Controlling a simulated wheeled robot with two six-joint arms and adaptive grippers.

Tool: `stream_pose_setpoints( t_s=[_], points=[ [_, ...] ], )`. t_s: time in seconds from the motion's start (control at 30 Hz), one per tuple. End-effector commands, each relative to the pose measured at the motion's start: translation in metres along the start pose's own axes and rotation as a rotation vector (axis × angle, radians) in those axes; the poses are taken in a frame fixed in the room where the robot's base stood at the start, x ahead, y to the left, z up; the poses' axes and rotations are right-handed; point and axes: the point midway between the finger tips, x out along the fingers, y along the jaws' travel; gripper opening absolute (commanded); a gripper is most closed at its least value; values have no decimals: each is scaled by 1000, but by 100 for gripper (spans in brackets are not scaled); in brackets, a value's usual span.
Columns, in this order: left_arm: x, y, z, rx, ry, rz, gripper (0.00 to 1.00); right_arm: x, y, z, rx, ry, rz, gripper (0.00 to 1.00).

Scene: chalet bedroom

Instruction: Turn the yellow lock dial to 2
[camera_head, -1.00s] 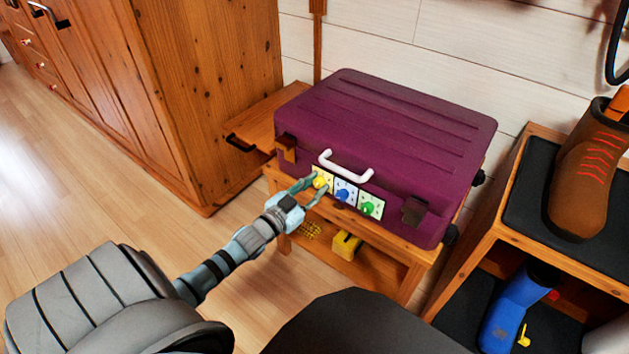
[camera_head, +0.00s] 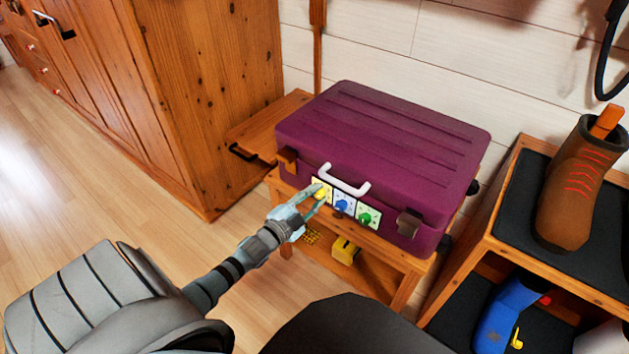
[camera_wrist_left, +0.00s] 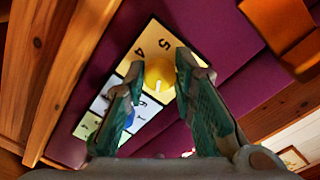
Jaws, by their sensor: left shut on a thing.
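The yellow lock dial (camera_head: 319,192) is at the left of a row of three dials on the front of a purple suitcase (camera_head: 375,140). My left gripper (camera_head: 319,197) is at this dial with its fingers shut on it. In the left wrist view the yellow dial (camera_wrist_left: 159,76) shows between the two green-padded fingers (camera_wrist_left: 155,88), with a white mark on it. The digits 5 and 4 show on its panel; the fingers hide part of the panel, and I cannot tell which digit the mark is at. My right gripper is not in view.
The blue dial (camera_head: 342,206) and green dial (camera_head: 367,217) sit close beside the yellow one. A white handle (camera_head: 344,182) is just above. The suitcase lies on a wooden bench (camera_head: 380,290). A shelf with a brown boot (camera_head: 580,185) stands right.

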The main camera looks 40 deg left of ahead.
Motion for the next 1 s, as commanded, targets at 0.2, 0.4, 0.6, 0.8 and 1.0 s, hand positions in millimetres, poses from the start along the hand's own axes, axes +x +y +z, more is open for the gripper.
stream_pose_setpoints(
  t_s=[0.2,0.4,0.6,0.8,1.0],
  points=[
    [0,1,1,7,-2,1,0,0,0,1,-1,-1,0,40],
    [0,1,1,6,-2,1,0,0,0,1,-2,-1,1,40],
    [0,0,0,6,-2,1,45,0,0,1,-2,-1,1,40],
    [0,0,0,6,-1,0,45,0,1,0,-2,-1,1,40],
    [-24,1,1,5,-2,4,45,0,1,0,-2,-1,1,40]
  ],
)
